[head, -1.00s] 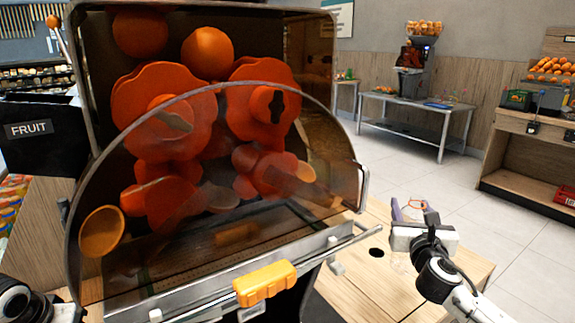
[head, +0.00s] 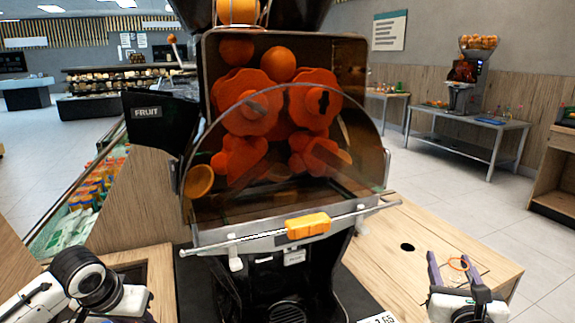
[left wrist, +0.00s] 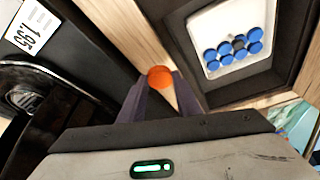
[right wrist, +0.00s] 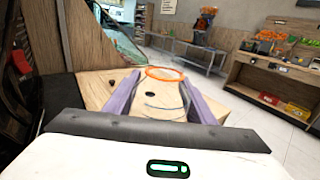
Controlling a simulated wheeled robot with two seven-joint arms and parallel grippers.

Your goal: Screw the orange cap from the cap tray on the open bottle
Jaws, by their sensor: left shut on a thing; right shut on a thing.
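The orange cap (left wrist: 160,78) is between the fingertips of my left gripper (left wrist: 161,92) in the left wrist view, held above the wooden counter. In the head view only my left wrist and arm show at the lower left; the fingers are not visible. My right gripper (right wrist: 160,92) is shut on a clear bottle (right wrist: 158,100), whose outline is faint. The white cap tray (left wrist: 208,17), with several blue caps and a dark one, lies recessed in the counter.
The juicer (head: 275,140) with its clear cover and orange handle (head: 307,225) stands between my arms.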

